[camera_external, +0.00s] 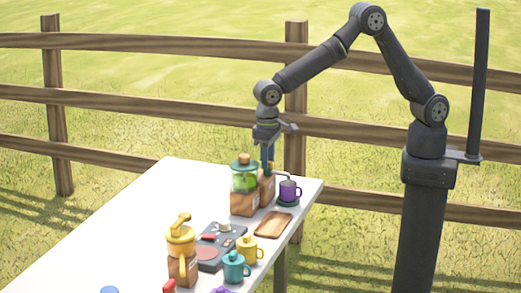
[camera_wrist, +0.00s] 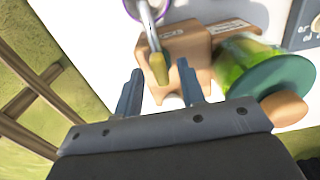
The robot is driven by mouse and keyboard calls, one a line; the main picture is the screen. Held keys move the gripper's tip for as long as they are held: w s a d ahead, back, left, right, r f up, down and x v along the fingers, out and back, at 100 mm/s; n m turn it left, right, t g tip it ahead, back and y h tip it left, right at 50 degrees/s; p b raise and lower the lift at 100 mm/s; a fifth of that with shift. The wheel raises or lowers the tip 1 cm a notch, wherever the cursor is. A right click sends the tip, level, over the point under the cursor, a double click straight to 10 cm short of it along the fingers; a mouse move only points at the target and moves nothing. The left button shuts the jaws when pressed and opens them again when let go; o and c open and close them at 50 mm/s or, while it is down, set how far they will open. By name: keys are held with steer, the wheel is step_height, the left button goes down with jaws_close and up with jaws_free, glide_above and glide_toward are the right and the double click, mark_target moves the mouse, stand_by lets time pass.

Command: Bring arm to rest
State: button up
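My gripper (camera_wrist: 160,88) is open in the wrist view, with its two fingers apart. A yellow-tipped spout or handle (camera_wrist: 158,68) shows between and beyond the fingertips; I cannot tell whether they touch it. In the external view my gripper (camera_external: 268,158) points down above the back right part of the white table (camera_external: 130,215). It is right beside the green-lidded blender-like jar (camera_external: 244,178) and over a brown wooden block machine (camera_external: 267,188). My arm is raised and bent at the elbow.
A purple mug (camera_external: 289,191) stands right of the machine, near a wooden tray (camera_external: 273,224). Yellow (camera_external: 249,248) and teal (camera_external: 236,267) mugs, a dark panel (camera_external: 218,243) and a yellow-topped grinder (camera_external: 181,250) stand nearer. A wooden fence (camera_external: 150,103) runs behind. The table's left side is clear.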

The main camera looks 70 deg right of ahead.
step_height(320, 180, up, 18)
step_height(320, 180, down, 18)
steer(key=shift+f, duration=0.1)
steer(key=n, duration=0.8)
steer(key=shift+n, duration=0.4)
steer(key=n, duration=0.4)
steer(key=shift+n, duration=2.2)
